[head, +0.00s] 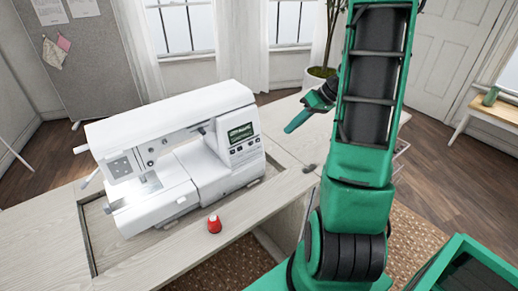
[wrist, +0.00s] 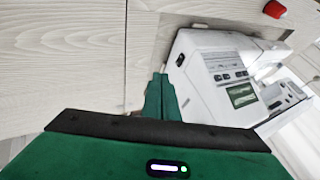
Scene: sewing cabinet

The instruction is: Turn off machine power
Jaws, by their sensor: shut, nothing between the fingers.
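A white sewing machine (head: 215,108) stands in the cabinet's recess in the head view, and its control end shows in the wrist view (wrist: 205,42). Its display (head: 241,132) looks green, with a row of dark buttons beneath. In the wrist view, a small dark switch-like part (wrist: 180,59) sits on the machine's end face; I cannot tell its position. My gripper (head: 290,128) is shut and empty, to the right of the machine and apart from it in the head view. Its closed fingers also show in the wrist view (wrist: 160,82), close beside the end face.
A red spool-like object (head: 214,224) lies on the cabinet top (head: 150,262) in front of the machine. A potted plant (head: 321,72) stands behind my arm. The cabinet top to the machine's right looks mostly clear.

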